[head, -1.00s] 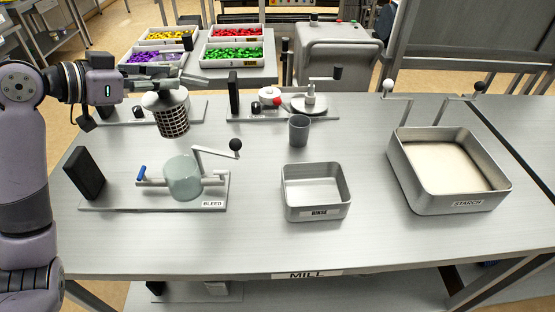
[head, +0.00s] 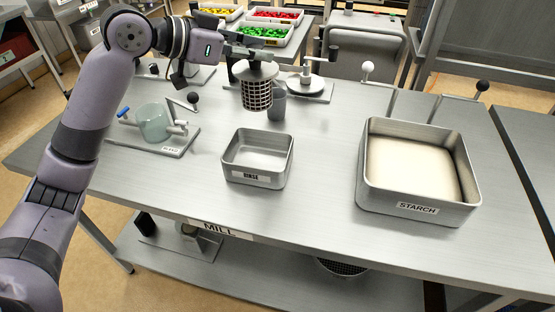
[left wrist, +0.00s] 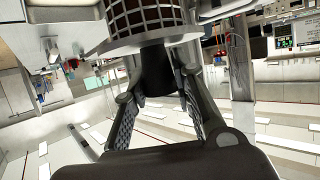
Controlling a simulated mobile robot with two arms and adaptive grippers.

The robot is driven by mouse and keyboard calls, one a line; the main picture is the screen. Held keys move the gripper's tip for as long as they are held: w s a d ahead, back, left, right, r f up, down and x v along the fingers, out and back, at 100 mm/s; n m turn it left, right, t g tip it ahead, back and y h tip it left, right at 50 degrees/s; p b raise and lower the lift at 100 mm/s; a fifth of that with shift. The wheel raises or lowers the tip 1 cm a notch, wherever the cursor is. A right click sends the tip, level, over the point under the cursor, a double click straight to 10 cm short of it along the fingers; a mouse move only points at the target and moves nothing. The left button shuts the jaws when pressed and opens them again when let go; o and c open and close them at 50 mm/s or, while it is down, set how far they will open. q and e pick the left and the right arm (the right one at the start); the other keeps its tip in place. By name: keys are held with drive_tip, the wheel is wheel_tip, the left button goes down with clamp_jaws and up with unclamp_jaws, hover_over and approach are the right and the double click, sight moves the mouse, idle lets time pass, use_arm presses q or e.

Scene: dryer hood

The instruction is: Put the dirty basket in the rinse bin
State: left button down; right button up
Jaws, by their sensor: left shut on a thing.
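My left gripper (head: 254,57) is shut on the dark knob on top of the dirty basket (head: 257,95), a dark mesh cylinder under a round pale lid. The basket hangs upright above the table, behind the rinse bin in the head view and overlapping the grey cup in the picture. The left wrist view shows the fingers (left wrist: 158,72) around the knob, with the lid and mesh of the basket (left wrist: 140,18) beyond. The rinse bin (head: 258,158) is a small, empty-looking open metal box labelled RINSE. My right gripper is not in view.
A grey cup (head: 277,106) stands just behind the rinse bin. The glass bleed vessel (head: 154,122) with its crank is to the left. A large starch tray (head: 415,208) stands to the right. The table between the bin and tray is clear.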

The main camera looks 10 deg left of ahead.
sight(253, 84)
use_arm(q)
drive_tip(key=f, duration=0.7)
drive_tip(key=shift+a+f, duration=0.1)
drive_tip(key=shift+a, duration=0.3)
wheel_tip(253, 84, down, 12)
drive_tip(key=p, duration=0.1)
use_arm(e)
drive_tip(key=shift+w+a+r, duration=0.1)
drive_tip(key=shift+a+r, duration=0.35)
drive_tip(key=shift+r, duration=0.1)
use_arm(q)
drive_tip(key=shift+d+f, duration=0.1)
drive_tip(key=shift+f, duration=0.05)
drive_tip(key=shift+f, duration=0.1)
drive_tip(key=c, duration=1.8)
unclamp_jaws()
drive_tip(key=o, duration=0.5)
drive_tip(key=shift+c, duration=0.2)
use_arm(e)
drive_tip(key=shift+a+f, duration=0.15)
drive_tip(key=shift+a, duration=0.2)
